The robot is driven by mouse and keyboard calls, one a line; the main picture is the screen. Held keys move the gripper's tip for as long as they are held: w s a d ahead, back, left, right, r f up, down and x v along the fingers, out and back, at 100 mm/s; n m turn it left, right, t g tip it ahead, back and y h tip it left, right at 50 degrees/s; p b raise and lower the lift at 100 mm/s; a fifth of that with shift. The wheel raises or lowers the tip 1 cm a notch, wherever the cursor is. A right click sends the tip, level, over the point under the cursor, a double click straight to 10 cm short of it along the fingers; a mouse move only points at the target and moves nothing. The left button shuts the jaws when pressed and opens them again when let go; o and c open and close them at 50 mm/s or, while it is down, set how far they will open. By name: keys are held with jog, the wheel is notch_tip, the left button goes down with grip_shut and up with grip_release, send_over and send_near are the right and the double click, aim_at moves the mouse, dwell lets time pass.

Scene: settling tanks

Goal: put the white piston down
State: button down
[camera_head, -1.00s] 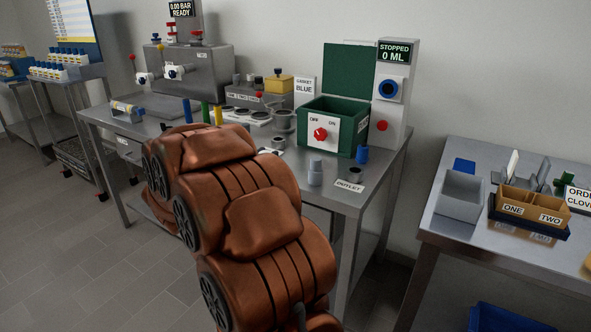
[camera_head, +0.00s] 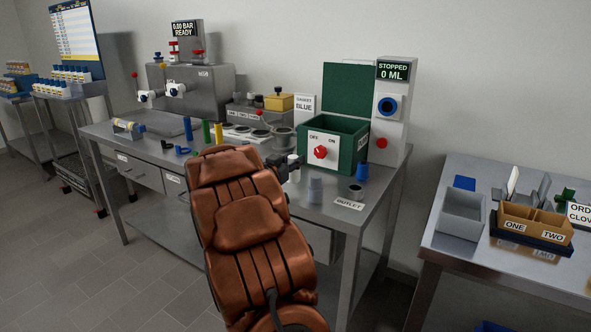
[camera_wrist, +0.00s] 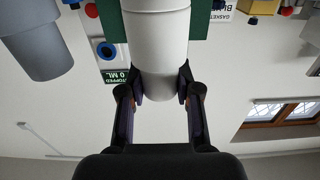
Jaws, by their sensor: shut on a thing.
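The white piston (camera_wrist: 158,38) is a smooth white cylinder, seen close up in the wrist view. My gripper (camera_wrist: 158,82) is shut on it, one dark finger on each side. In the head view my gripper (camera_head: 284,166) is partly behind my copper arm, over the steel bench in front of the green box. Only a small bit of white shows at its tip there. The piston's far end is cut off in the wrist view, so I cannot tell whether it touches the bench.
A grey cylinder (camera_head: 315,190) stands just right of my gripper, and it looms in the wrist view (camera_wrist: 38,40). The green box (camera_head: 341,142) with a red knob is behind. A blue cylinder (camera_head: 362,172) and the OUTLET label (camera_head: 349,205) are further right.

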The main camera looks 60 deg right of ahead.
aim_at(296, 170)
jog(key=shift+d, duration=0.35)
jog(key=shift+d+f, duration=0.6)
jog(key=shift+f, duration=1.05)
jog(key=shift+f, duration=0.2)
jog(key=c, duration=0.8)
grip_release()
jog(key=shift+f+b, duration=0.15)
jog(key=shift+b, duration=0.3)
jog(key=a, duration=0.6)
jog(key=shift+f, duration=0.1)
jog(key=shift+a, duration=1)
